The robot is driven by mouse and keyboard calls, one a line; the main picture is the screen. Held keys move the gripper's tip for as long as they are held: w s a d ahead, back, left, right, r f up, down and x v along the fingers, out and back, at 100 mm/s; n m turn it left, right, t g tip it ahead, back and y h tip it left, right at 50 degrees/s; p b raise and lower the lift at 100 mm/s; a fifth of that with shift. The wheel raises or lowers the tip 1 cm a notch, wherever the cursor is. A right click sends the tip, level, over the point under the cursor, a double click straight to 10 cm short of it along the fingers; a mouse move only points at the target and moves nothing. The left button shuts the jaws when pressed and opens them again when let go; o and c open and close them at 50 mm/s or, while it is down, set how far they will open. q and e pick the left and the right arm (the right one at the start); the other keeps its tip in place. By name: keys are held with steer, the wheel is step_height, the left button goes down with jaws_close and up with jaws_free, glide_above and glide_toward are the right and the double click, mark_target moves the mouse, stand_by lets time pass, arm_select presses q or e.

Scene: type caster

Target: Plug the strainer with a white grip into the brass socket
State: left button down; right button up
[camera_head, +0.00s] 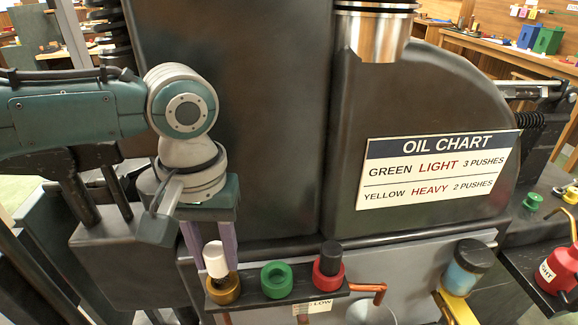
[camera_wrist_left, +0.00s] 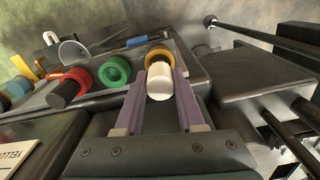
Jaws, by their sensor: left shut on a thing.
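The strainer with a white grip (camera_head: 215,255) stands roughly upright at the brass socket (camera_head: 226,296), the leftmost of the row. My left gripper (camera_head: 217,263) points down with its purple fingers on either side of the white grip and is shut on it. In the left wrist view the white grip (camera_wrist_left: 160,84) lies between the fingers, with the brass socket (camera_wrist_left: 157,52) just behind it. The strainer's lower end is hidden, so I cannot tell how deep it sits in the socket. My right gripper is not in view.
A green socket (camera_head: 277,280) is beside the brass one, then a red socket (camera_head: 325,285) with a black grip (camera_head: 331,255) in it. A dark machine body with an oil chart (camera_head: 437,168) rises behind. A red can (camera_head: 560,272) stands at the right.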

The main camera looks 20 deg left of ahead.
mark_target(213, 250)
arm_select(q)
steer(key=shift+f+b, duration=0.55)
steer(key=shift+f, duration=0.65)
steer(key=shift+c, duration=2.2)
jaws_free()
step_height(213, 250, up, 10)
steer(key=shift+p, duration=0.9)
